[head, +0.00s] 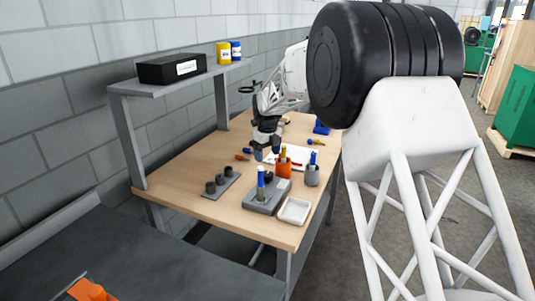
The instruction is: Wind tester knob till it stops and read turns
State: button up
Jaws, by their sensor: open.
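A grey block (266,198) sits on the front part of the wooden workbench, with a blue-topped upright piece (261,180) standing on it. To its left, a flat grey strip (225,188) carries several dark round knob-like pieces. I cannot tell which of these is the tester, and no turn reading is legible at this size. My gripper (266,154) points down over the middle of the bench, behind the block and apart from it. It is open, and I see nothing held in it. The arm hides part of the bench's back.
An orange holder (284,169) and a grey cup (312,175) hold upright tools right of my gripper. A white tray (294,211) lies at the front right edge. A white sheet (300,155) lies behind. A shelf (170,86) with a black box (171,69) overhangs the back left.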

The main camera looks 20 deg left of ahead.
aim_at(267, 173)
jog(key=shift+n, duration=0.3)
jog(key=n, duration=0.7)
jog(key=shift+n, duration=0.3)
jog(key=n, duration=0.8)
jog(key=shift+n, duration=0.3)
jog(key=shift+f, duration=5)
jog(key=shift+c, duration=0.2)
jog(key=c, duration=0.9)
